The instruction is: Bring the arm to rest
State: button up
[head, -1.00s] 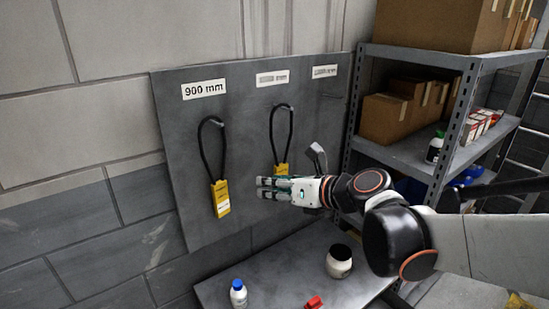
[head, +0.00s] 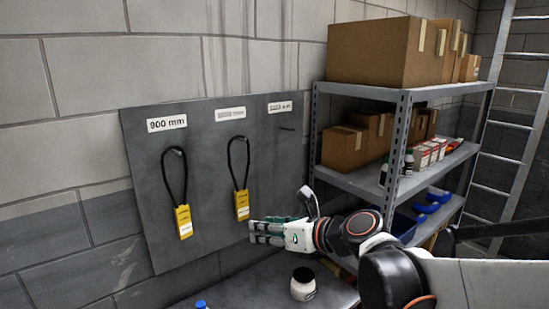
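My gripper (head: 256,233) is in the middle of the head view, at the end of my arm, which reaches in from the right. It points left, in front of the lower right part of the grey wall board (head: 215,150), just below and to the right of a yellow tag. Its fingers are small and seen side-on, so I cannot tell if they are open or shut. I see nothing hanging from it. Two black loops with yellow tags hang on the board: the left tag (head: 184,221) under the "900 mm" label, the other tag (head: 242,205) under the middle label.
A metal shelf (head: 400,150) with cardboard boxes (head: 385,50) stands right, behind my arm. A ladder (head: 510,130) stands far right.

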jog(key=s+d+f+n+h+b, duration=0.3)
jog(key=s+d+f+n+b, duration=0.3)
jog(key=f, duration=0.5)
jog(key=s+d+f+n+g+h+b, duration=0.1)
jog(key=s+d+f+n+h+b, duration=0.3)
jog(key=s+d+f+n+b, duration=0.3)
jog(key=s+d+f+n+g+h+b, duration=0.1)
jog(key=s+d+f+n+h+b, duration=0.2)
jog(key=f+n+b, duration=0.9)
jog(key=s+d+f+n, duration=0.3)
jog(key=d+n, duration=0.1)
jog(key=d, duration=0.1)
jog(key=shift+s+f+b, duration=0.25)
jog(key=shift+s+b, duration=0.1)
jog(key=shift+b, duration=0.05)
